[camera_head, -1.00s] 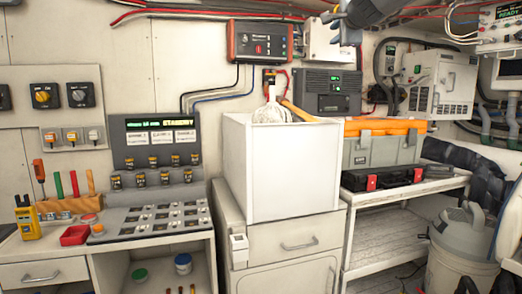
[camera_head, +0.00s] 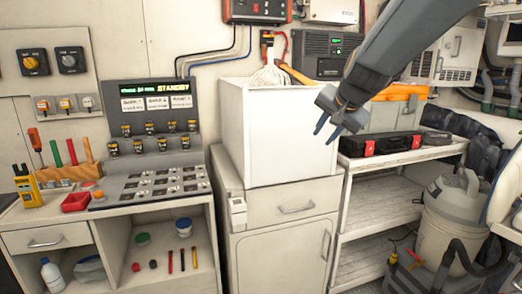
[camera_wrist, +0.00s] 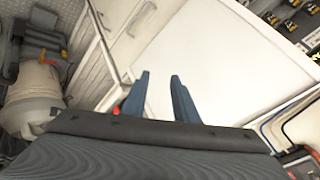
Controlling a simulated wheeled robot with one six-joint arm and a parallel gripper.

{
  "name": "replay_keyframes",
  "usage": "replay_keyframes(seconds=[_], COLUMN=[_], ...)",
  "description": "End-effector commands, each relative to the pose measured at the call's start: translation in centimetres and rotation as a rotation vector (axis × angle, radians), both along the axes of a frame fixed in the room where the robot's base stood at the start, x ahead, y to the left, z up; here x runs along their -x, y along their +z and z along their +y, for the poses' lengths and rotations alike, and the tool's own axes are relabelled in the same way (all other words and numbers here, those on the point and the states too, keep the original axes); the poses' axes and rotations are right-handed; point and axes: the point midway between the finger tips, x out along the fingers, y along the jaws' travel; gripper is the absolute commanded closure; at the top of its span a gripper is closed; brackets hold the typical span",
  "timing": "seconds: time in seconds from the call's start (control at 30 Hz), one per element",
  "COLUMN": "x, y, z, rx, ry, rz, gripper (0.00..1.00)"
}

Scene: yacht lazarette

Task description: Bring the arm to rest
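My gripper (camera_head: 328,130) hangs at the end of my grey arm in the head view, in front of the right side of the white bin (camera_head: 285,137). Its two blue-grey fingers point down and left, apart, with nothing between them. In the wrist view my gripper (camera_wrist: 158,95) also shows its fingers spread and empty, with the white bin's wall (camera_wrist: 215,50) beyond them. I cannot tell whether the fingers touch the bin.
The bin stands on a cabinet (camera_head: 280,245). Right of it, a shelf unit (camera_head: 395,183) carries a black-and-red case (camera_head: 385,146) and an orange-lidded toolbox (camera_head: 400,108). A vacuum (camera_head: 455,215) stands far right. A bench with a control panel (camera_head: 150,185) is at left.

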Motion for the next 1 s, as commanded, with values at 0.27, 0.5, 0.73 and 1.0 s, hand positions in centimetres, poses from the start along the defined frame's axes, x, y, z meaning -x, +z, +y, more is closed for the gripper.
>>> replay_keyframes(seconds=[0.27,0.5,0.73,1.0], x=[13.7,26.1,31.9,32.3], y=[-14.1,-21.7,-24.1,-24.3], z=[-0.6,-1.6,-0.8,-0.9], rx=[0.221,0.339,0.379,0.381], ry=[0.280,0.530,0.653,0.662], rz=[0.325,0.565,0.667,0.675], gripper=[0.73,0.73,0.73,0.73])
